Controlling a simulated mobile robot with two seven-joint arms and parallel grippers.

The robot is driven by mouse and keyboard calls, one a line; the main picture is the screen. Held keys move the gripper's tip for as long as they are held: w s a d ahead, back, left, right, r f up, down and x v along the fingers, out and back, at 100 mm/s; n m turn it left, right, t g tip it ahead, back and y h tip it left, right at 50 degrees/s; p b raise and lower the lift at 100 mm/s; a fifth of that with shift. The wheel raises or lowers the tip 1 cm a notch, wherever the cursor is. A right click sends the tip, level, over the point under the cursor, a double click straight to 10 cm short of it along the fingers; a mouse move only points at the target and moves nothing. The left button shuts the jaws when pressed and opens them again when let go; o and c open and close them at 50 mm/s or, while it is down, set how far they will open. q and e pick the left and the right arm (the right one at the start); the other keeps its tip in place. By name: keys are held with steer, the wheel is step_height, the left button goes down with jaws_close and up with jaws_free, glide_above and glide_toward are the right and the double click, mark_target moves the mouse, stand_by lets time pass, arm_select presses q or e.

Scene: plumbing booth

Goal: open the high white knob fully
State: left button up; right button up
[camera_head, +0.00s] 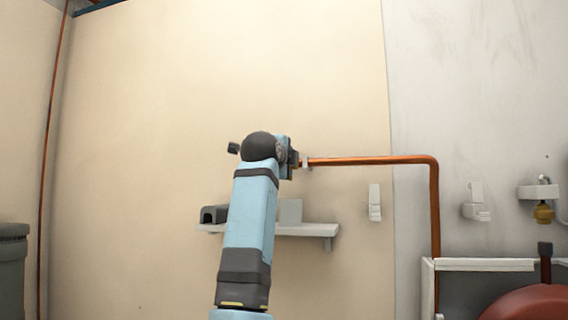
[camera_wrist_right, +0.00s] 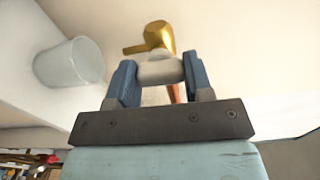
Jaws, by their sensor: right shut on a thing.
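In the right wrist view, a pale white knob (camera_wrist_right: 160,70) sits between the two blue fingers of my right gripper (camera_wrist_right: 160,74), which is shut on it. A brass tap body (camera_wrist_right: 158,38) shows just beyond the knob, with a spout pointing left. In the head view my right arm reaches up to the wall, and the right gripper (camera_head: 290,158) is at the left end of a copper pipe (camera_head: 370,160). My arm and wrist hide the knob and tap there. My left gripper is in neither view.
A white shelf (camera_head: 305,230) is on the wall behind my forearm, with a dark grey object (camera_head: 213,214) on it. White wall fittings (camera_head: 375,203) and a brass valve (camera_head: 543,212) are to the right. A pale cup-like container (camera_wrist_right: 70,62) shows in the wrist view.

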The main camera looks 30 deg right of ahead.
steer(key=shift+n, duration=0.3)
stand_by(0.4)
steer(key=o, duration=0.9)
steer(key=b+v, duration=0.3)
steer(key=v, duration=1)
steer(key=shift+s+a, duration=0.25)
steer(key=shift+s, duration=0.05)
